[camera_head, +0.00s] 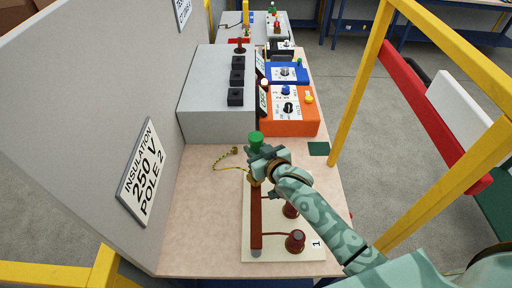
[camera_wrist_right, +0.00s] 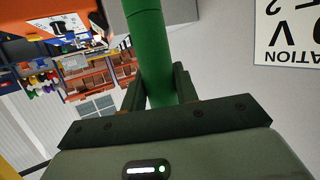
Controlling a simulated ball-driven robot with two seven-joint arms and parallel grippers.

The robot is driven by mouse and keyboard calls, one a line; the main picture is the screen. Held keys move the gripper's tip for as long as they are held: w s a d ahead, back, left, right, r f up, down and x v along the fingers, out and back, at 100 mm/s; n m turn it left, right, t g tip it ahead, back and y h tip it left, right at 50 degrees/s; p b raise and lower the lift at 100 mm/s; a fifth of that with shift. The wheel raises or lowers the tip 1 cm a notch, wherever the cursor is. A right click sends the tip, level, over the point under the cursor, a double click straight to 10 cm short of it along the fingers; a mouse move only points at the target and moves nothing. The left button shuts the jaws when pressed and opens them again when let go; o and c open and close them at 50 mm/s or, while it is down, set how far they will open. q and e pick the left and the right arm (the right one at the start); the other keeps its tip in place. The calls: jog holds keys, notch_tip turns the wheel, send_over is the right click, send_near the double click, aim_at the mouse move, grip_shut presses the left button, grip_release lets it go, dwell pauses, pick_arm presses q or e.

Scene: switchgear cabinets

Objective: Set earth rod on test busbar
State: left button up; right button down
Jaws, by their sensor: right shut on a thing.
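The green earth rod (camera_head: 256,138) stands roughly upright in my right gripper (camera_head: 259,162), its green top showing above the fingers. The right wrist view also shows the rod (camera_wrist_right: 150,45) between the two fingers (camera_wrist_right: 158,88). A yellow-green cable (camera_head: 229,167) curls left from near the rod. The red-brown test busbar (camera_head: 256,222) lies on a pale board (camera_head: 284,256) with dark red insulators (camera_head: 295,241) beside it. My gripper is over the bar's far end. The rod's lower end is mostly hidden, so I cannot tell whether it touches the bar. My left gripper is not in view.
A grey box with black blocks (camera_head: 237,79) and an orange tester (camera_head: 296,112) stand beyond the board. A grey panel with an "INSULATION 250 V POLE 2" sign (camera_head: 144,172) rises at left. A yellow frame (camera_head: 355,90) stands at right. Bare bench (camera_head: 205,220) lies left of the board.

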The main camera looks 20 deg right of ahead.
aim_at(256, 136)
jog(key=shift+f+b, duration=0.35)
jog(key=shift+f, duration=0.1)
dwell(1.1)
dwell(1.2)
notch_tip(256, 136, up, 5)
jog(key=p, duration=0.5)
jog(key=shift+f, duration=0.1)
notch_tip(256, 136, up, 2)
jog(key=shift+r+p, duration=0.15)
jog(key=shift+p, duration=1.05)
